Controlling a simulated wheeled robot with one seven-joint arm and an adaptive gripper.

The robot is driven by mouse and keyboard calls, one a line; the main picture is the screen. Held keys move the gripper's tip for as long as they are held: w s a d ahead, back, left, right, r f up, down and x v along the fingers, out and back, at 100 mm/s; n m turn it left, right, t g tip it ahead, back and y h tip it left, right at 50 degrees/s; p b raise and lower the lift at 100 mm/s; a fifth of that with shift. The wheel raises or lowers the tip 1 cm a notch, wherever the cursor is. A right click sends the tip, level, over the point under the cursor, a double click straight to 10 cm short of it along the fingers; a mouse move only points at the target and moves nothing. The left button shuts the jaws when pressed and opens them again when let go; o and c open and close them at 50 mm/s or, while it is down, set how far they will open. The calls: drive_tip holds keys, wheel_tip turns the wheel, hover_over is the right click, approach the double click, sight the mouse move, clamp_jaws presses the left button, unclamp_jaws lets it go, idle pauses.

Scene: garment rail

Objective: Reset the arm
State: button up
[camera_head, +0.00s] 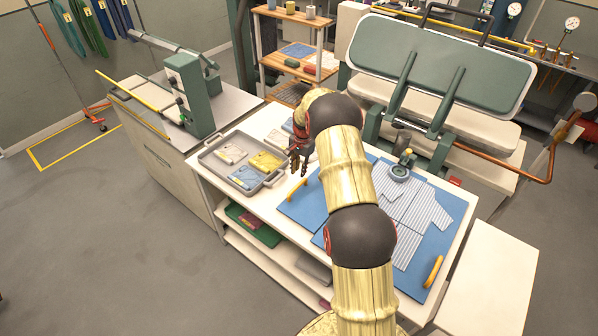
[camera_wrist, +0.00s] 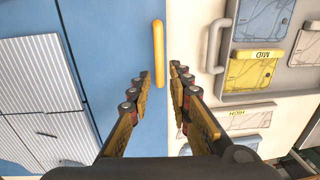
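My gripper (camera_head: 300,158) hangs above the white table between the grey tray and the blue board. In the wrist view my gripper (camera_wrist: 159,72) has its two fingers apart with nothing between them. A yellow handle (camera_wrist: 158,52) on the blue board (camera_wrist: 105,60) shows beyond the fingertips. In the head view the handle (camera_head: 297,189) lies just below my gripper, apparently apart from it. My arm reaches out over the board and hides part of it.
A green press machine (camera_head: 190,92) stands at left. A large padded press (camera_head: 440,65) stands behind.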

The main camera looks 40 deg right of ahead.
idle(0.4)
drive_tip(key=s+a+f+n+g, duration=0.1)
drive_tip(key=s+a+f+n, duration=0.15)
drive_tip(key=s, duration=0.35)
drive_tip(key=s+a+r+n+b, duration=0.7)
drive_tip(key=s+a+r, duration=0.8)
drive_tip(key=a, duration=0.1)
drive_tip(key=s+a+r+n+t+b, duration=0.2)
drive_tip(key=s+a+b, duration=0.4)
drive_tip(key=s, duration=0.3)
drive_tip(key=s+a+r+n+t+b, duration=0.2)
drive_tip(key=s+a+n+t+b, duration=0.1)
drive_tip(key=s+a+b, duration=0.3)
drive_tip(key=s+a, duration=0.2)
drive_tip(key=s, duration=0.1)
drive_tip(key=shift+r+t, duration=0.3)
drive_tip(key=shift+r, duration=0.1)
